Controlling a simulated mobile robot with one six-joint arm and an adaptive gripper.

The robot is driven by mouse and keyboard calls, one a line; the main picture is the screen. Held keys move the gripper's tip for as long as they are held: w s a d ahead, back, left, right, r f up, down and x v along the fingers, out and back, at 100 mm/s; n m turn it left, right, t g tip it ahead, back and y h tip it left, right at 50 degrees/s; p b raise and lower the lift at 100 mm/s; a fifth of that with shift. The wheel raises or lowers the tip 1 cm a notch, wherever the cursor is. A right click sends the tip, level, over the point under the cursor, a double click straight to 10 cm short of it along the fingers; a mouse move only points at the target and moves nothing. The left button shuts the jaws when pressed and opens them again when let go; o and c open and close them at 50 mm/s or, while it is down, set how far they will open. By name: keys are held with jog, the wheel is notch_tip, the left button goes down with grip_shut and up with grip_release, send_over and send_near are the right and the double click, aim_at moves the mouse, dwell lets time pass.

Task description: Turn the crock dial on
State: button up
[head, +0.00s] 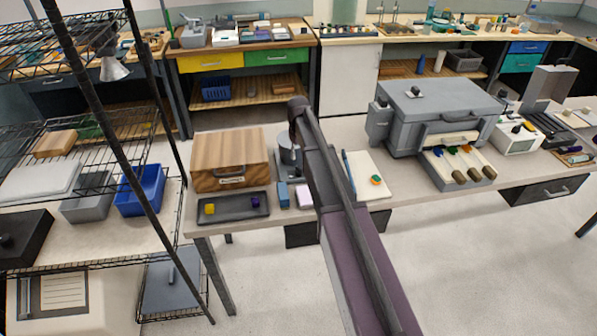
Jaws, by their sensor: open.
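A grey metal cylinder (285,150), possibly the crock, stands on the workbench just left of my arm and is partly hidden by it. I cannot make out a dial on it. A small white unit (517,137) with a dark knob-like spot on its front stands to the right of the large grey box-shaped machine. I cannot tell whether either of these carries the crock dial. My arm rises from the bottom edge and crosses the bench's middle. My gripper is not in view.
The grey machine (430,106) has several handled tools in front. A wooden box (229,158) and dark tray (262,211) are on the bench's left end. A wire rack (159,160) stands at left. The floor (470,270) at lower right is clear.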

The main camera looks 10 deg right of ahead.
aim_at(299, 168)
jog(key=shift+f+b, duration=3.15)
jog(key=shift+f, duration=0.25)
grip_shut()
